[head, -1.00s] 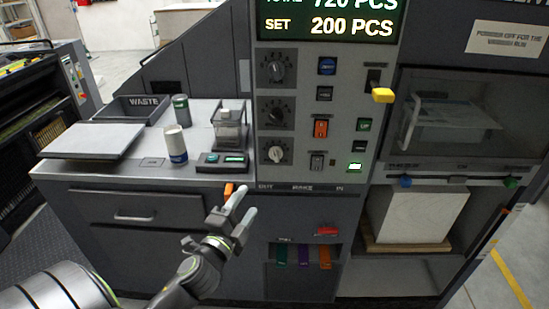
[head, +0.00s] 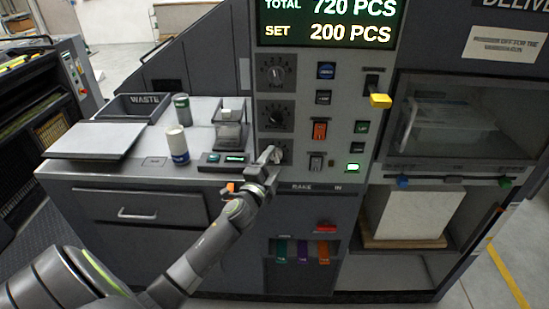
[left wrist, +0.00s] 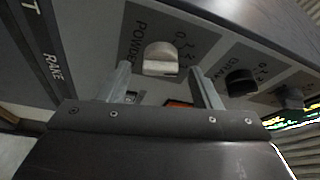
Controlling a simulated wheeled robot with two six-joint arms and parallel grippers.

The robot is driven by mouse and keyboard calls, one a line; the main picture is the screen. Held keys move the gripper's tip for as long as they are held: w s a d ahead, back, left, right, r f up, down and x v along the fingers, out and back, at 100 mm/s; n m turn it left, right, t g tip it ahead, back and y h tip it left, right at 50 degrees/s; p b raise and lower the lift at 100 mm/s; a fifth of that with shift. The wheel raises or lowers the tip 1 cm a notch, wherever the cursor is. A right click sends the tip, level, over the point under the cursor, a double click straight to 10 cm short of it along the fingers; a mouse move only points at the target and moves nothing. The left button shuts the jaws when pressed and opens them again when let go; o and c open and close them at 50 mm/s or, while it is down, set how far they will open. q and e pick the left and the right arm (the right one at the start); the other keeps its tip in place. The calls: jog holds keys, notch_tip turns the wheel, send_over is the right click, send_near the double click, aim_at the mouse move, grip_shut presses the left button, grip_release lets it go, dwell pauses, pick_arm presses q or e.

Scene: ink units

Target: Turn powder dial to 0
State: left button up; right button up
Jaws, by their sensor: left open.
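The powder dial has a pale knob (left wrist: 160,60) on a dark plate marked POWDER with small numbers around it; which number it points to is not clear. In the head view it is the lowest of three dials, mostly hidden by my left gripper (head: 269,157). In the left wrist view my left gripper (left wrist: 163,84) is open, one finger on each side of the knob and a little below it in the picture. I cannot tell whether the fingers touch it. My right gripper is not in view.
Two black dials, the middle one (head: 275,116) and the top one (head: 276,73), sit above. Switches such as the orange one (head: 320,130) are to the right. A counter (head: 110,172) at left holds a white-and-blue can (head: 178,146) and a small device (head: 222,161).

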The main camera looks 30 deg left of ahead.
pick_arm(q)
jog(key=shift+x, duration=0.8)
